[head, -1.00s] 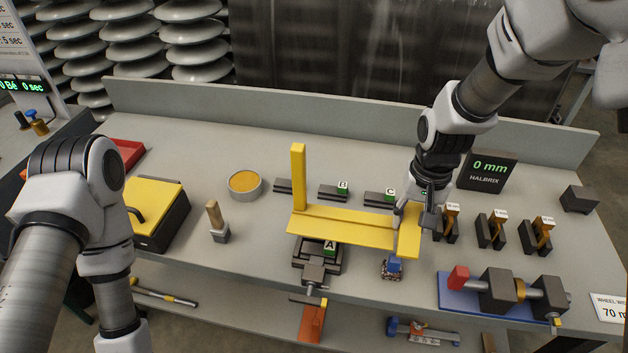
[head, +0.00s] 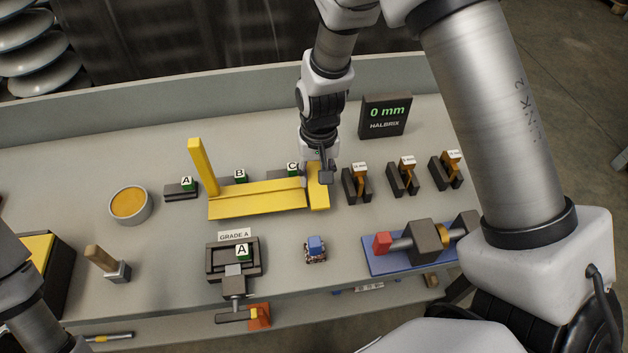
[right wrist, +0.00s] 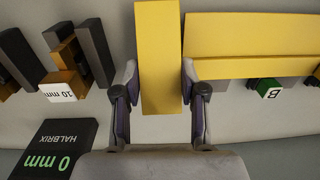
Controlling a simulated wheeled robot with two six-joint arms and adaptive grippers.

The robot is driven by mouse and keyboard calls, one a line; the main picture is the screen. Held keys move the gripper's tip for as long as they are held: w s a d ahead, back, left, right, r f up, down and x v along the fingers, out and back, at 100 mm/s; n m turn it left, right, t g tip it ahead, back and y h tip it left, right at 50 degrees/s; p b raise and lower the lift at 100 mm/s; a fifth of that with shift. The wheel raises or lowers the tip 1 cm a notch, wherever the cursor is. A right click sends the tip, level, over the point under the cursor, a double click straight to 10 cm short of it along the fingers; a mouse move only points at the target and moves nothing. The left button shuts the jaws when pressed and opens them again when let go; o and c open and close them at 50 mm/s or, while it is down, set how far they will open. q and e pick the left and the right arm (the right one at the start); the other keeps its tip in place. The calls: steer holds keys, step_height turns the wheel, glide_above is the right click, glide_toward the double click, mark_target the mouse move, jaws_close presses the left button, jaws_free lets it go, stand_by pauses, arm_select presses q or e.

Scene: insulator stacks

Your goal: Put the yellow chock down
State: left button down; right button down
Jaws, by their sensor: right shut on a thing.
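The yellow chock (head: 258,199) is a long yellow piece with a tall upright at its left end and a short cross block at its right end. My right gripper (head: 317,174) is shut on the cross block. In the right wrist view the two fingers of the right gripper (right wrist: 160,80) press on both sides of the yellow chock (right wrist: 160,45). The chock is at the middle of the bench, in front of the blocks tagged B and C and partly covering them. I cannot tell whether it touches the bench top. My left gripper is out of view.
A dark vise (head: 234,272) with a GRADE A sign stands in front of the chock. A small blue-topped item (head: 316,250), a blue-based fixture (head: 385,265) and several dark gauge stands (head: 404,182) are to the right. A round yellow-filled dish (head: 130,204) is left. Bare bench separates chock and vise.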

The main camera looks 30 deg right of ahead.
steer(key=shift+s+a+f, duration=0.1)
steer(key=shift+s+f, duration=0.05)
steer(key=shift+f, duration=0.45)
steer(key=shift+s+f, duration=0.1)
steer(key=shift+f, duration=0.45)
steer(key=shift+w+f, duration=0.2)
steer(key=shift+f, duration=0.1)
steer(key=c, duration=0.7)
jaws_free()
steer(key=shift+s, duration=0.1)
steer(key=shift+o, duration=0.2)
